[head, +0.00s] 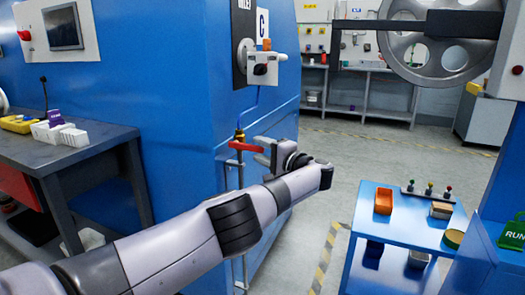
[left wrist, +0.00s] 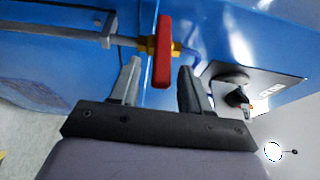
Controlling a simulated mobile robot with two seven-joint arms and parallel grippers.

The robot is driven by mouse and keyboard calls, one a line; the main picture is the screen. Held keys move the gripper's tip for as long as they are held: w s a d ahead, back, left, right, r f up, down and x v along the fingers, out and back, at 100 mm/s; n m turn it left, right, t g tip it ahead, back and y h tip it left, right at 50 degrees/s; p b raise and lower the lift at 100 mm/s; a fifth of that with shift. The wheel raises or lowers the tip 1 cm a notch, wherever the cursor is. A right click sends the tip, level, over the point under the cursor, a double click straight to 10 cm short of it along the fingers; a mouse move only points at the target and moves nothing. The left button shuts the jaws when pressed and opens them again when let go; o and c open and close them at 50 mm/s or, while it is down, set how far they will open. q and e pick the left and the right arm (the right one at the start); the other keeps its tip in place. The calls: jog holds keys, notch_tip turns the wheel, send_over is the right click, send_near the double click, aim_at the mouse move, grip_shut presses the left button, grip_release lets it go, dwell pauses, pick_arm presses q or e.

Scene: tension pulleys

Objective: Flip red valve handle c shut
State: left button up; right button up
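The red valve handle (head: 246,147) sits on a brass valve (head: 240,135) on a thin vertical pipe beside the blue machine. It lies crosswise to the pipe and also shows in the left wrist view (left wrist: 163,52). A sign with the letter C (head: 262,24) is on the panel above. My left gripper (head: 264,152) is at the handle's right end in the head view. In the left wrist view, its two fingers (left wrist: 159,74) are spread apart, with the handle's lower end between or just beyond their tips. I see no clear contact. My right gripper is out of view.
A grey bench (head: 95,150) with small parts stands at the left. A blue cart (head: 390,239) with an orange bin (head: 383,201) stands at the lower right. A large spoked wheel (head: 437,50) is at the upper right. The floor between is clear.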

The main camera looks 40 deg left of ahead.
pick_arm(q)
jog(key=shift+d, duration=0.3)
jog(key=s+d+p, duration=0.1)
jog(key=d+p, duration=0.1)
jog(key=d, duration=0.4)
jog(key=shift+d, duration=0.25)
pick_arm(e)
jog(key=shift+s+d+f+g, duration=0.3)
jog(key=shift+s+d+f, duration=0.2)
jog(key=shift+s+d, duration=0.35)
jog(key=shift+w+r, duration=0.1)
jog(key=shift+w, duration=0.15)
